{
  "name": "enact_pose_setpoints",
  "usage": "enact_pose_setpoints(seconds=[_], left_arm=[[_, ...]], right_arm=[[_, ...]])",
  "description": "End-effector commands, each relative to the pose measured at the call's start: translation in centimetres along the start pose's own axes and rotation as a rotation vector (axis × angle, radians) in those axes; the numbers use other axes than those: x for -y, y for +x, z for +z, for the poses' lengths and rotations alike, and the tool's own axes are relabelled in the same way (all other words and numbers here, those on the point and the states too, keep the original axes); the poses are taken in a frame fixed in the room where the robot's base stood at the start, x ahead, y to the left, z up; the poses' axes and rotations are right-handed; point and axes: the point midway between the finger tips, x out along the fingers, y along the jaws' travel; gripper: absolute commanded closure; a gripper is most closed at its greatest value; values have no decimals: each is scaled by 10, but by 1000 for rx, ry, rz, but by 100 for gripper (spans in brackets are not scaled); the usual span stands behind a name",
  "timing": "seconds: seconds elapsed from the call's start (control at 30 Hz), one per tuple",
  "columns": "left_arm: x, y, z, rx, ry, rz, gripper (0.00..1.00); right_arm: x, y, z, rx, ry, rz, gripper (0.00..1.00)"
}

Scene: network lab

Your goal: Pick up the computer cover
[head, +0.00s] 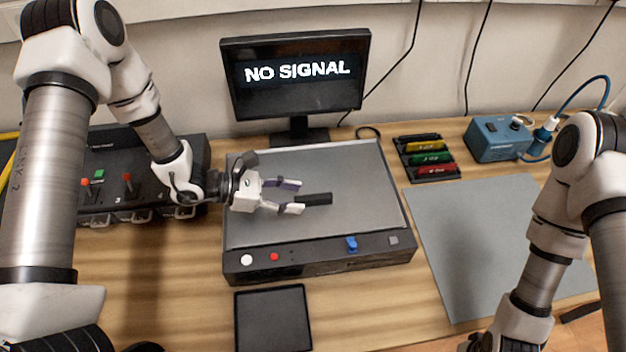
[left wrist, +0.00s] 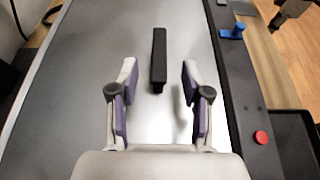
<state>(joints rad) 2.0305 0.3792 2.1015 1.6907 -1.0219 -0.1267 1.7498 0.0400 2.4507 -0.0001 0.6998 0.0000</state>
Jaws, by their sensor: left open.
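The computer cover (head: 350,165) is a flat grey panel on top of the dark computer case (head: 320,264), with a black bar handle (head: 314,199) near its middle.
A monitor (head: 296,85) reading "NO SIGNAL" stands behind the case. A grey mat (head: 485,235) lies clear to the right. A rack of coloured modules (head: 428,158) and a blue device (head: 498,138) stand at the back right. A dark tray (head: 273,318) lies in front.

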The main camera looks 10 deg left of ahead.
Motion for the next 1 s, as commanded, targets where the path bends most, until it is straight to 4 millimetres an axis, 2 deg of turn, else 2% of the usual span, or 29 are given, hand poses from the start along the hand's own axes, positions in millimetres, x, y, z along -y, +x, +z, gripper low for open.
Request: enact_pose_setpoints(seconds=[0.23, 0.33, 0.57, 0.6, 0.67, 0.7, 0.73, 1.0], left_arm=[[2, 35, 6, -3, 4, -6, 52], [1, 51, 4, -2, 2, -4, 52], [0, 56, 2, 1, 0, 0, 52], [0, 56, 2, 1, 0, 0, 56], [0, 56, 2, 1, 0, 0, 77], [0, 56, 2, 1, 0, 0, 91], [0, 56, 2, 1, 0, 0, 100], [0, 56, 2, 0, 1, 0, 100]], right_arm=[[0, -18, 0, -1, 0, 0, 100], [0, -20, 0, -1, 0, 0, 100], [0, -19, 0, -1, 0, 0, 100], [0, -19, 0, -1, 0, 0, 100], [0, -19, 0, -1, 0, 0, 100], [0, -19, 0, -1, 0, 0, 100], [0, -19, 0, -1, 0, 0, 100], [0, -19, 0, -1, 0, 0, 100]])
